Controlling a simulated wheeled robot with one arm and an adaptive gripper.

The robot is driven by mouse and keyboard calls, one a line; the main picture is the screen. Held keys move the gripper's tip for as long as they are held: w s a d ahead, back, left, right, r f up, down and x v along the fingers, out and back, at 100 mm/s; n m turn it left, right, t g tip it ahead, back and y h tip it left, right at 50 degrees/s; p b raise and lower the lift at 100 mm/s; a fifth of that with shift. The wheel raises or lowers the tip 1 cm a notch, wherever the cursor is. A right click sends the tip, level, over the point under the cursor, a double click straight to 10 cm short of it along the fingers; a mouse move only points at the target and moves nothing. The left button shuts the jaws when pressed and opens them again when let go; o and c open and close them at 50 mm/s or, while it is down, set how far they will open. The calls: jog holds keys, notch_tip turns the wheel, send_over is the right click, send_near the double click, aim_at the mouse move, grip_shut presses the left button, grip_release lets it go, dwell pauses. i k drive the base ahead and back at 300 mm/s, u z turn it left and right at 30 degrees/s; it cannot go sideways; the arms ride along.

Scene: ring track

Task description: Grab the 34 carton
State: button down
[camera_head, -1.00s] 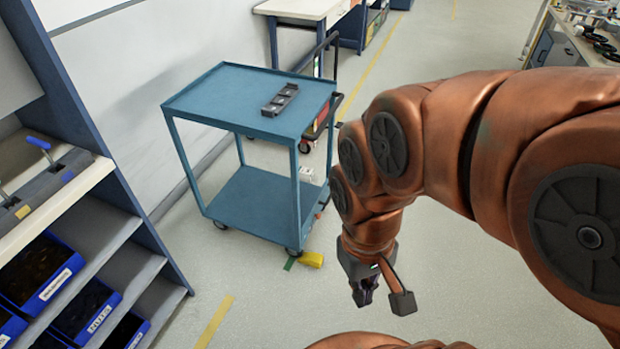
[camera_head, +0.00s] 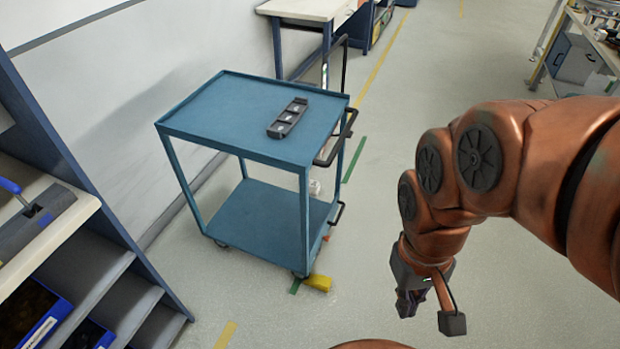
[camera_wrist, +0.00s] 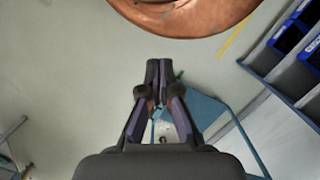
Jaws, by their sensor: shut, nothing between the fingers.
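I see no carton marked 34 in either view. My gripper (camera_head: 408,303) hangs low over the floor, to the right of a blue cart (camera_head: 225,118) and apart from it. In the wrist view my gripper (camera_wrist: 158,68) is shut and empty, its fingertips together. A dark tray with several compartments (camera_head: 287,118) lies on the cart's top. What it holds is too small to tell. The cart's lower shelf (camera_head: 265,215) looks bare.
A shelf rack with blue bins (camera_head: 28,315) stands at the left. A yellow block (camera_head: 318,283) lies by the cart's front foot. A white-topped bench (camera_head: 300,10) is behind, another table (camera_head: 600,40) far right.

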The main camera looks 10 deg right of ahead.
aim_at(314, 185)
jog(key=z, duration=1.15)
jog(key=i, duration=3.35)
jog(key=u, duration=3.85)
jog(key=i, duration=0.2)
jog(key=z, duration=0.05)
